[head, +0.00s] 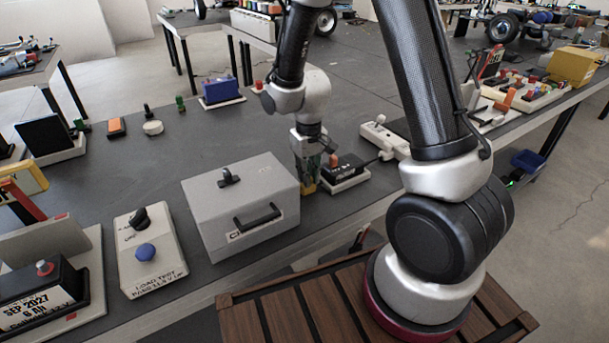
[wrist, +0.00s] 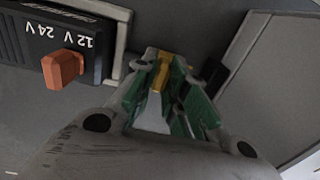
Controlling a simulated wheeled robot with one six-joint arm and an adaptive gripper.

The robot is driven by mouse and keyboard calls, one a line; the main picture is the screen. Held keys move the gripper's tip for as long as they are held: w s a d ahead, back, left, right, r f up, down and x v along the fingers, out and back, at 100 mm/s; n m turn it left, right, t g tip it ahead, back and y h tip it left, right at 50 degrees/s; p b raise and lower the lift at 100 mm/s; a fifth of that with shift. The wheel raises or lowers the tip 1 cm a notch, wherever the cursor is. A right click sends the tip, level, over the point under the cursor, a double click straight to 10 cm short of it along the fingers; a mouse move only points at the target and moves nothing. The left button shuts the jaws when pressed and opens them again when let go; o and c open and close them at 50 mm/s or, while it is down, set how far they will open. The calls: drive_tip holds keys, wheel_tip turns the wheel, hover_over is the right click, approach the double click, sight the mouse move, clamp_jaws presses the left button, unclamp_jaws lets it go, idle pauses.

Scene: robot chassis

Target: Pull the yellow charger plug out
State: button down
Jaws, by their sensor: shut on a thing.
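The yellow charger plug (wrist: 161,68) sits between the green-padded fingertips of my gripper (wrist: 162,88) in the wrist view. My gripper is shut on it, and the fingers hide most of the plug. In the head view my gripper (head: 307,165) points down, with a bit of yellow low at its fingertips, between the grey case and the black charger (head: 345,166). The charger also shows in the wrist view (wrist: 25,35), with an orange switch (wrist: 63,69) and 12 V 24 V lettering. I cannot tell whether the plug is still seated in anything.
A grey case (head: 238,193) with a black handle stands close left of my gripper. A white power strip (head: 384,136) lies to the right, behind the charger. A load-test box (head: 150,258) is further left. The grey tabletop (head: 215,135) behind the case is mostly clear.

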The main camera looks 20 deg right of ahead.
drive_tip(key=c, duration=1.4)
unclamp_jaws()
drive_tip(key=shift+d, duration=0.2)
drive_tip(key=shift+c, duration=0.2)
wheel_tip(320, 180, up, 12)
drive_tip(key=s+d+r+m+t, duration=0.1)
drive_tip(key=s+d+r+t, duration=0.1)
drive_tip(key=s+d+r, duration=0.3)
drive_tip(key=s+d+r+m+t, duration=0.1)
drive_tip(key=s+d+r+t, duration=0.1)
drive_tip(key=s+d+r, duration=0.4)
drive_tip(key=s+r, duration=0.4)
drive_tip(key=s, duration=0.4)
drive_tip(key=shift+s+r, duration=0.2)
drive_tip(key=shift+s, duration=0.1)
